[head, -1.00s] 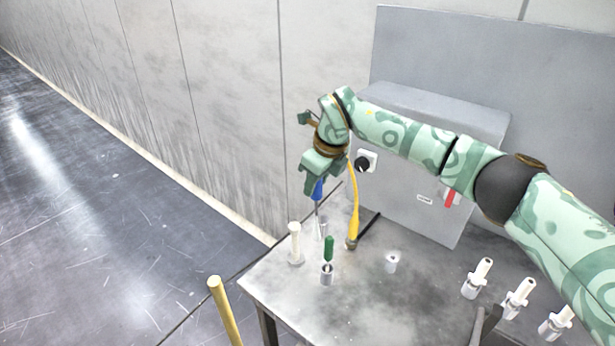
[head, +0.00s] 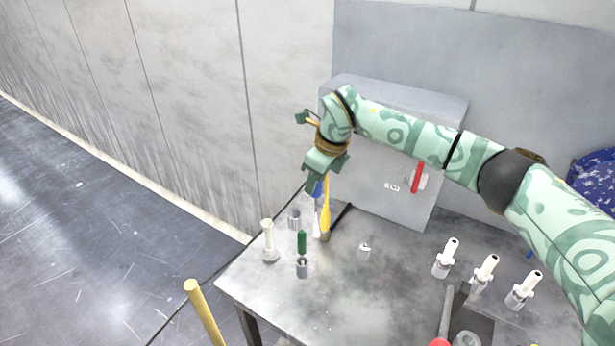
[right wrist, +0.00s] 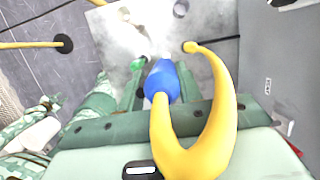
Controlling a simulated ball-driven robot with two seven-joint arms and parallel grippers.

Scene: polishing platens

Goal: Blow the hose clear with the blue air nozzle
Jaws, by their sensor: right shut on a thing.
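The blue air nozzle (head: 318,189) hangs in my right gripper (head: 316,184), above the far left part of the metal table (head: 340,300). In the right wrist view the blue nozzle (right wrist: 162,80) sits between the fingers, which are shut on it. A yellow hose (head: 326,212) runs beside the nozzle down to a dark fitting at the table top. The yellow hose (right wrist: 228,110) makes a large bend close to the camera in the right wrist view. Whether the nozzle tip touches anything is unclear. My left gripper is not in view.
A green-handled tool (head: 302,243) stands in a grey holder, beside a white post (head: 268,240). Several white-topped fittings (head: 487,268) stand at right. A grey box (head: 390,150) with a red handle (head: 416,178) stands behind. A yellow pole (head: 204,312) rises at front left.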

